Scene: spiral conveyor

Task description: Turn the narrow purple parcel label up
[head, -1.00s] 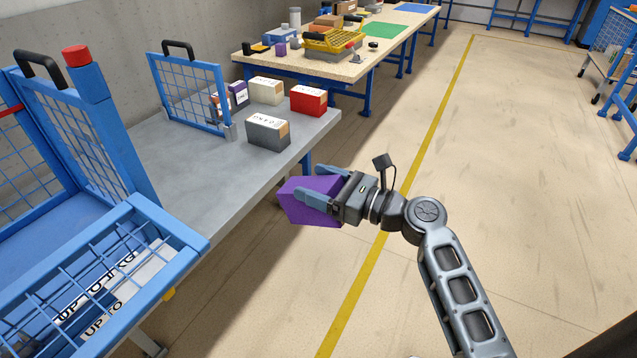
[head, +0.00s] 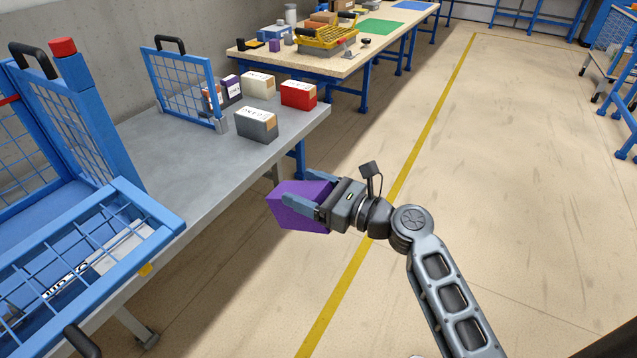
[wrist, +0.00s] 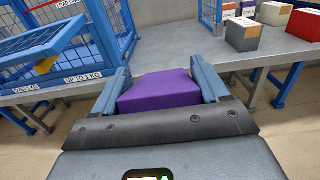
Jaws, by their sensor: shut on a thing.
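A purple parcel (head: 301,205) is between the two fingers of my gripper (head: 304,203) in the head view, held in the air beside the grey table's edge, above the floor. In the wrist view the purple parcel (wrist: 157,90) fills the space between the fingertips of my gripper (wrist: 160,88), with a finger against each side. The faces that show are plain purple. No label shows on them, and the parcel's other faces are hidden.
The grey table (head: 200,168) carries grey (head: 257,126), red (head: 298,95) and cream (head: 257,85) parcels. A blue mesh cage (head: 95,240) is at the left. The floor right of the table is clear.

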